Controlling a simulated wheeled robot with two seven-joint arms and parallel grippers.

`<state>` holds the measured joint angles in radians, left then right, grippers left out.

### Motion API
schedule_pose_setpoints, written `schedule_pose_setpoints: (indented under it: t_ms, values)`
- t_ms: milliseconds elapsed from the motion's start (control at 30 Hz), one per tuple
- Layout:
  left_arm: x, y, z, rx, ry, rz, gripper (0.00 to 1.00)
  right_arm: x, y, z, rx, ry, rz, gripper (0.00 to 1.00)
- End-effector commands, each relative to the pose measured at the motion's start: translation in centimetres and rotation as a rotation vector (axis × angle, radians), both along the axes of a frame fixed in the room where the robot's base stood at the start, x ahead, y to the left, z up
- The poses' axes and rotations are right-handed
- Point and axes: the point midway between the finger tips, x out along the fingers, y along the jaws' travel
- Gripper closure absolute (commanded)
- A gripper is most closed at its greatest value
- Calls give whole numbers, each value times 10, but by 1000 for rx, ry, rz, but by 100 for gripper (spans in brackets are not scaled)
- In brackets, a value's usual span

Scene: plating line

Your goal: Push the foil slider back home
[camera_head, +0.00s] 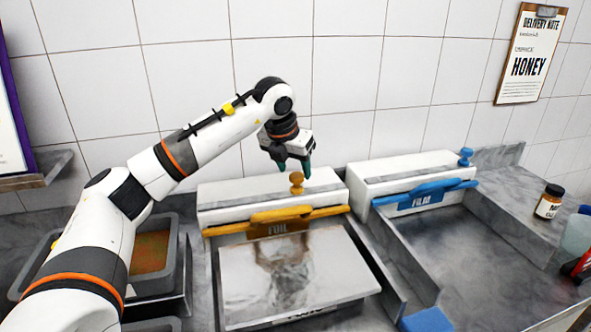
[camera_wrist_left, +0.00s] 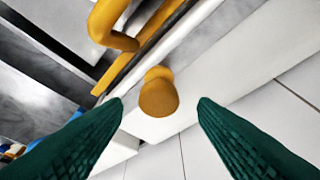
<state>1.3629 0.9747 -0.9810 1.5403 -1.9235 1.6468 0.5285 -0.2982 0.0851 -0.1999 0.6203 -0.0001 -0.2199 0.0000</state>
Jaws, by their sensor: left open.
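The foil slider is a yellow-orange knob (camera_head: 296,183) on top of the white foil dispenser (camera_head: 215,198), near the right end of its top. In the left wrist view the knob (camera_wrist_left: 158,92) lies between and just beyond the green fingertips. My left gripper (camera_head: 294,170) is open and empty, pointing down just above the knob; I cannot tell whether it touches. A yellow bar with a FOIL label (camera_head: 280,228) runs along the dispenser's front. A sheet of shiny foil (camera_head: 295,270) lies flat in front of it. My right gripper is out of view.
A white film dispenser (camera_head: 400,172) with a blue bar and blue knob (camera_head: 465,156) stands to the right. A honey jar (camera_head: 549,201) is at the far right. A tray of orange-brown food (camera_head: 152,250) sits at left behind my arm. The tiled wall is close behind.

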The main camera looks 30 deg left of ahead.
Motion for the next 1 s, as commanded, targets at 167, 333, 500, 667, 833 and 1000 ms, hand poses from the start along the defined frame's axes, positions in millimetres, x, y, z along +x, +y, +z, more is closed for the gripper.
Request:
schedule_pose_setpoints:
  t_ms: [167, 333, 500, 667, 833, 1000]
  values:
    - [6, 0, -16, 0, 1, 0, 47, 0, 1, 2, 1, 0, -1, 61]
    - [8, 0, -19, 0, -1, 0, 47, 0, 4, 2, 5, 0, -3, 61]
    - [8, 0, -19, -1, -1, 0, 47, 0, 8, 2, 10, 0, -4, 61]
    - [8, 0, -19, -1, -1, 0, 73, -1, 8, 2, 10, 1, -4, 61]
    - [8, 0, -19, -1, -1, 0, 100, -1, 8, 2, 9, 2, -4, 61]
    - [11, -3, -18, -2, -1, -1, 100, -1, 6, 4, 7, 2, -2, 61]
